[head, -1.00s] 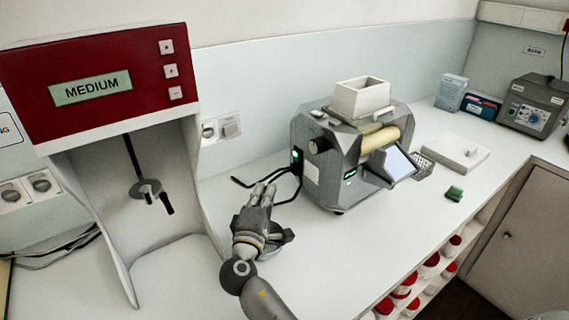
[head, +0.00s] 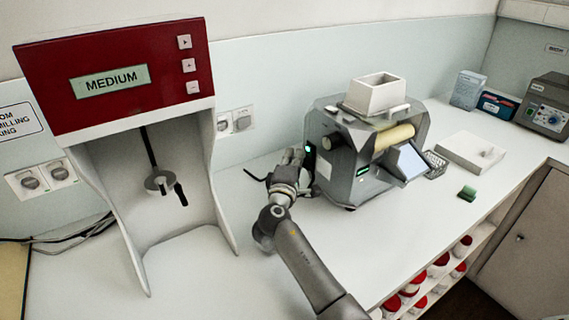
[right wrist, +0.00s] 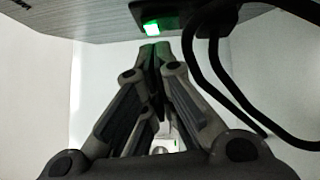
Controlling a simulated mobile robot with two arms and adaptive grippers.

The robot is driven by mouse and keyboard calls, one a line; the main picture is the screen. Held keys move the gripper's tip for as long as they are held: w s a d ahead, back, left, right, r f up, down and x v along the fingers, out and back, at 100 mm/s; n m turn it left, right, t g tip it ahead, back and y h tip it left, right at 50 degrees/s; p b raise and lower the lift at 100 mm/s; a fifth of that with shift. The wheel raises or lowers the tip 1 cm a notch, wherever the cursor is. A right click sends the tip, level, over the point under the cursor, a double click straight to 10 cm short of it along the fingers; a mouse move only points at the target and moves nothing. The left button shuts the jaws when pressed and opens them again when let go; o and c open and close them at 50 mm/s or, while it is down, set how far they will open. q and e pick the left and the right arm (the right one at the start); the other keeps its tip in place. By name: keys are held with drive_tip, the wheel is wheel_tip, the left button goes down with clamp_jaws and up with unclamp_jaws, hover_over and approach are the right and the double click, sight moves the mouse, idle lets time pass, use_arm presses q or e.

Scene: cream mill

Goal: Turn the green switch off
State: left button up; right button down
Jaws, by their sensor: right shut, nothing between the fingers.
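The green switch (head: 308,148) is lit on the left side of the grey mill (head: 340,170). In the right wrist view the switch (right wrist: 151,28) glows bright green in a black housing at the top middle. My right gripper (head: 295,155) is at the left side of the mill, close to the switch. In the right wrist view its fingertips (right wrist: 154,52) are together, empty, just below the lit switch. I cannot tell whether they touch it. My left gripper does not show.
Black cables (right wrist: 225,80) hang from beside the switch, right of my fingers. A red-topped mixer (head: 115,75) reading MEDIUM stands to the left. Wall sockets (head: 235,121) are behind. A flat white box (head: 470,150) and a green block (head: 467,193) lie right of the mill.

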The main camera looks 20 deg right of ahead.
drive_tip(key=shift+d, duration=0.5)
drive_tip(key=shift+w+d+r, duration=0.1)
drive_tip(key=shift+d+r, duration=0.2)
